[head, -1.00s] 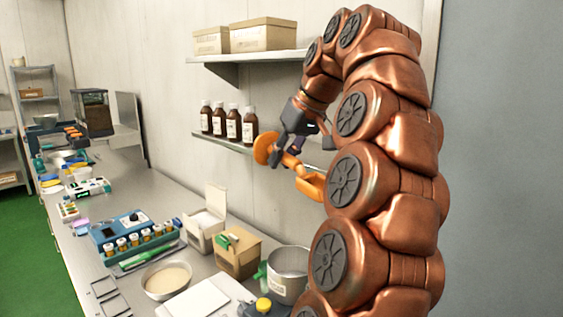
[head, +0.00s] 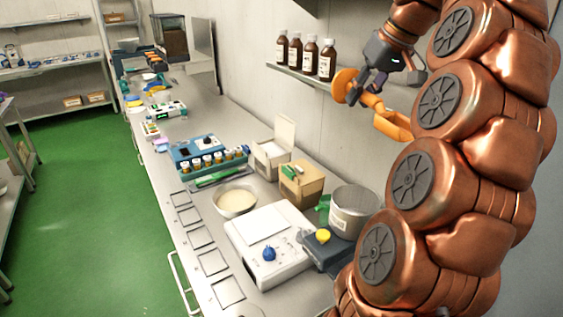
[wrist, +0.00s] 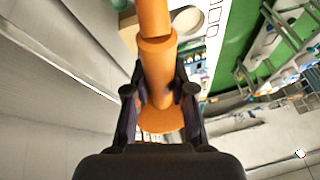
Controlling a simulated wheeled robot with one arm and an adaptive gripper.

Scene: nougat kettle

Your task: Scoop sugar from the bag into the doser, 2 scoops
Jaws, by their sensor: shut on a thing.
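My gripper (head: 373,86) is shut on the orange scoop (head: 392,124), up in the air in front of the wall shelf. In the wrist view the dark fingers (wrist: 160,90) close around the scoop's orange handle (wrist: 154,55). The inside of the scoop is not clear. No thing is plainly marked as the sugar bag or the doser. A brown box or bag (head: 300,188) with a green item on top and an open white carton (head: 270,160) stand on the counter below. A metal pot (head: 352,212) stands to their right.
A shallow bowl (head: 236,201) of cream-coloured stuff sits left of a white flat-topped device (head: 270,250). A blue rack (head: 205,160) holds small jars. Brown bottles (head: 310,58) stand on the wall shelf near my gripper. Empty square frames (head: 200,238) line the counter's front. The green floor is clear.

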